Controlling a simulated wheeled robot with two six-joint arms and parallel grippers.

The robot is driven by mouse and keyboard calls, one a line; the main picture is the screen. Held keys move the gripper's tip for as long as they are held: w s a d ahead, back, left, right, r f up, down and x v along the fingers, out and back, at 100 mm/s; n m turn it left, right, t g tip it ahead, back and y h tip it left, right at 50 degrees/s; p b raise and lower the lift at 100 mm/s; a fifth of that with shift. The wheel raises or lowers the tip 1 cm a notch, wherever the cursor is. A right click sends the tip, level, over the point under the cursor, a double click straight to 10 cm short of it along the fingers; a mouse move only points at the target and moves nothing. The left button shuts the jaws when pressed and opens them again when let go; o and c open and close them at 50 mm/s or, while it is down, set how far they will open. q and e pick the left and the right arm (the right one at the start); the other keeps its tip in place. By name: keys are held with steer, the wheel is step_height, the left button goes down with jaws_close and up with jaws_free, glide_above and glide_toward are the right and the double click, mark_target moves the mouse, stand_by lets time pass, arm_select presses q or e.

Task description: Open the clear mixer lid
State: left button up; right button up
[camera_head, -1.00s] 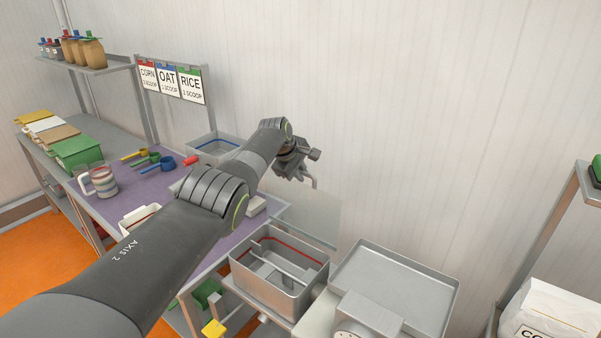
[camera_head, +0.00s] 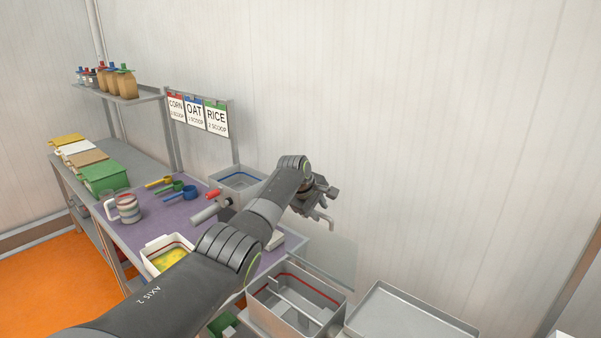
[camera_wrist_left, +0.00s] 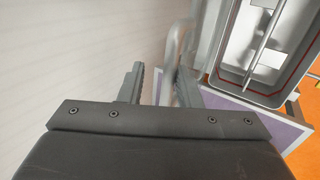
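The mixer (camera_head: 297,312) is a metal tub with a red seal and a bar across it, at the lower middle of the head view. Its inside shows uncovered, also in the wrist view (camera_wrist_left: 231,75). The clear lid (camera_head: 328,262) stands raised at the tub's back edge, a faint see-through sheet. My left gripper (camera_head: 325,208) is above the lid, near a thin bent grey handle (camera_head: 327,222). In the wrist view its fingers (camera_wrist_left: 158,88) are apart, with the grey handle bar (camera_wrist_left: 173,55) close to the right finger. Whether they touch is unclear. My right gripper is not in view.
A purple-topped table (camera_head: 150,215) holds scoops (camera_head: 183,190), a striped jar (camera_head: 127,208) and a white tub with yellow contents (camera_head: 166,255). A metal tray (camera_head: 410,318) is right of the mixer. The pale wall is close behind my gripper.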

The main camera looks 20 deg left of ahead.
arm_select(q)
steer(key=b+v, duration=0.4)
steer(key=v, duration=1.1)
steer(key=shift+s+r, duration=0.2)
steer(key=shift+r, duration=0.1)
